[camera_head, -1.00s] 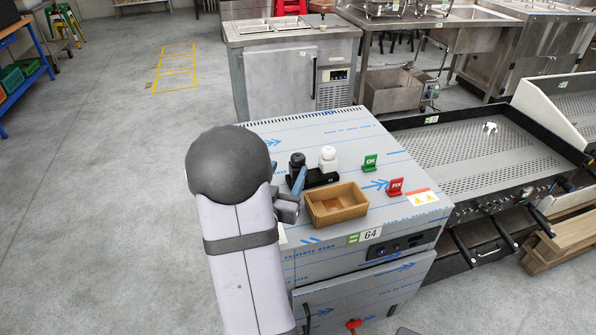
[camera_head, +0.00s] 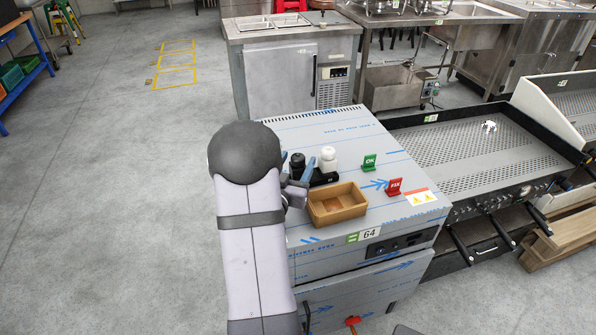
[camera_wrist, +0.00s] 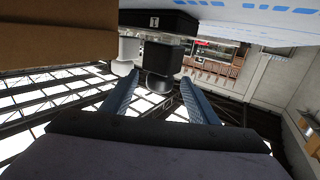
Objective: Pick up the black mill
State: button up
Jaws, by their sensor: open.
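The black mill (camera_head: 297,160) stands upright at the left end of a black holder (camera_head: 324,178), beside the white mill (camera_head: 328,158). My gripper (camera_head: 297,166) is open, with one blue finger on each side of the black mill in this view. In the wrist view, the scene is turned over. The black mill (camera_wrist: 160,82) shows between the fingertips of my gripper (camera_wrist: 160,80), with gaps visible on both sides. The white mill (camera_wrist: 125,52) is close to the left finger there. The holder (camera_wrist: 150,21) is at the top. My arm hides part of the counter.
A wooden box (camera_head: 337,204) stands in front of the holder, close to my gripper; it also fills the upper left of the wrist view (camera_wrist: 55,30). A green OK sign (camera_head: 370,162) and a red FIX sign (camera_head: 394,186) stand to the right. The steel top behind is clear.

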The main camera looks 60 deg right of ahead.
jog(key=shift+x, duration=0.8)
grip_shut()
jog(key=shift+r, duration=0.2)
jog(key=shift+r, duration=4.9)
